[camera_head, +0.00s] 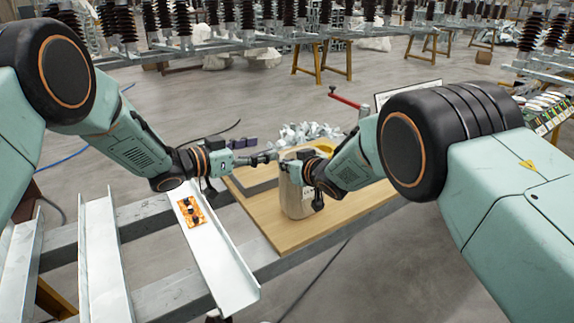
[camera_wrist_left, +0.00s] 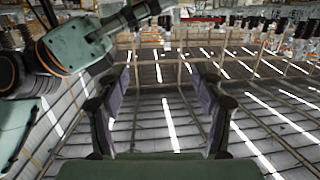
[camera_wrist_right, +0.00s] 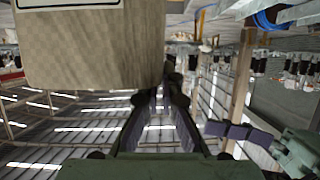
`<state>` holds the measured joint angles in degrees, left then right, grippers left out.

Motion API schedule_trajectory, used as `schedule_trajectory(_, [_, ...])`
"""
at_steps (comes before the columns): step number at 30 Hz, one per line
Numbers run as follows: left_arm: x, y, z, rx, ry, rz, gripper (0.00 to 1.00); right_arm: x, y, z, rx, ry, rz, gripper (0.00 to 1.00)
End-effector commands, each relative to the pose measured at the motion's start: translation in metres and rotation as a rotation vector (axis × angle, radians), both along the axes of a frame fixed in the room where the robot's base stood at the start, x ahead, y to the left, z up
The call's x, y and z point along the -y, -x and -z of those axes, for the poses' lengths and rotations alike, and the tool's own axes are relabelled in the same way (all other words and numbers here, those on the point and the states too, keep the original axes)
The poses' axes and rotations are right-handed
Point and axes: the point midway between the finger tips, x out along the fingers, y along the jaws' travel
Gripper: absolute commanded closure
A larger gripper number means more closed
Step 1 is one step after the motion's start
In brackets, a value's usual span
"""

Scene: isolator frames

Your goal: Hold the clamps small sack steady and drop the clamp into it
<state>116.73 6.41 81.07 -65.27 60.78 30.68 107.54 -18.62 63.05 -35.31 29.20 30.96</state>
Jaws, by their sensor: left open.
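The small sack (camera_head: 297,197) is pale beige and stands upright on the wooden board. It also fills the upper left of the right wrist view (camera_wrist_right: 90,50). My right gripper (camera_head: 302,168) is at the sack's upper right; its fingers (camera_wrist_right: 165,85) come together at the sack's edge and look shut on its wall. My left gripper (camera_head: 268,157) is open at the sack's upper left, near its top. In the left wrist view nothing shows between its fingers (camera_wrist_left: 167,100). A pile of silvery clamps (camera_head: 305,132) lies behind the sack. The sack's inside is hidden.
The wooden board (camera_head: 275,225) rests on grey metal beams (camera_head: 165,297). A white channel (camera_head: 222,265) with an orange piece (camera_head: 191,211) lies left of it. Dark blocks (camera_head: 243,142) sit behind my left gripper. A red-handled tool (camera_head: 345,99) stands behind my right arm.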

Motion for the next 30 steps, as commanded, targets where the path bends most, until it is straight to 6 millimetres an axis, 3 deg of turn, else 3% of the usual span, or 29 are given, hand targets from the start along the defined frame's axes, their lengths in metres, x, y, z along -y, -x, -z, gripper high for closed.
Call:
schedule_trajectory(10, [0.0, 0.0, 0.0, 0.0, 0.0, 0.0, 0.33, 0.0, 0.0, 0.0, -0.001, 0.0, 0.001, 0.68])
schedule_trajectory(22, [0.0, 0.0, 0.0, 0.0, 0.0, 0.0, 0.33, 0.002, 0.002, -0.002, -0.001, 0.001, 0.0, 0.68])
schedule_trajectory(30, [0.0, 0.0, 0.0, 0.0, 0.0, 0.0, 0.33, 0.015, 0.022, -0.011, -0.001, 0.002, 0.001, 0.68])
